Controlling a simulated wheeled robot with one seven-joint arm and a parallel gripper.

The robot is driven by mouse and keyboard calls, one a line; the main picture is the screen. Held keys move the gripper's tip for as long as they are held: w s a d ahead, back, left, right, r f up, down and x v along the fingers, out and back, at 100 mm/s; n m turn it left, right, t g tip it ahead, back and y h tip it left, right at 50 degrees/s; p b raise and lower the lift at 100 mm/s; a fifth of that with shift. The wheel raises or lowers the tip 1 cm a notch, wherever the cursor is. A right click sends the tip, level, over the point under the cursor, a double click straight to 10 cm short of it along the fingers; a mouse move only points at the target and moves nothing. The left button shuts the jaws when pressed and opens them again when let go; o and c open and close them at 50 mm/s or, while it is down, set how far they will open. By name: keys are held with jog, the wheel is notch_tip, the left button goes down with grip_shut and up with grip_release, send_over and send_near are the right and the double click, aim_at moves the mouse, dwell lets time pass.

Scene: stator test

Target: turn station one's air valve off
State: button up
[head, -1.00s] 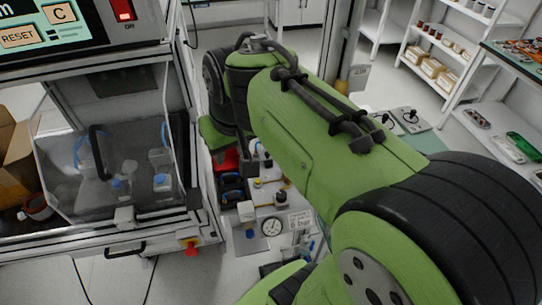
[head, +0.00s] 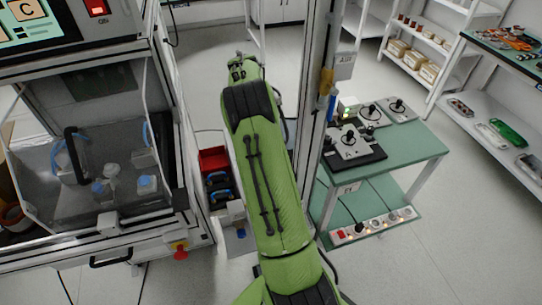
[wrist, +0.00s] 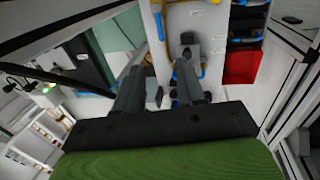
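My green arm crosses the middle of the head view and hides the white air panel with gauge that showed there earlier. In the wrist view the two dark fingers of my gripper (wrist: 160,92) stand apart with nothing visible between them. Past the fingertips is a white panel (wrist: 215,20) with blue and yellow tubing and a dark fitting (wrist: 189,42) near the right finger. I cannot tell which part is station one's air valve, or whether it is on or off. My gripper does not show clearly in the head view.
A cabinet with a clear hood (head: 100,165) and a red knob (head: 180,251) stands left. A red bin (head: 213,159) sits left of my arm, and appears in the wrist view (wrist: 242,67). A metal post (head: 318,110) and a green table (head: 415,150) stand right.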

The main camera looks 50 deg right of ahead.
jog(key=f+b, duration=0.1)
jog(key=f, duration=0.4)
jog(key=s+d+f+b, duration=0.1)
jog(key=f, duration=0.4)
jog(key=d+f+b, duration=0.1)
jog(key=f, duration=0.4)
jog(key=shift+s+d, duration=0.25)
grip_shut()
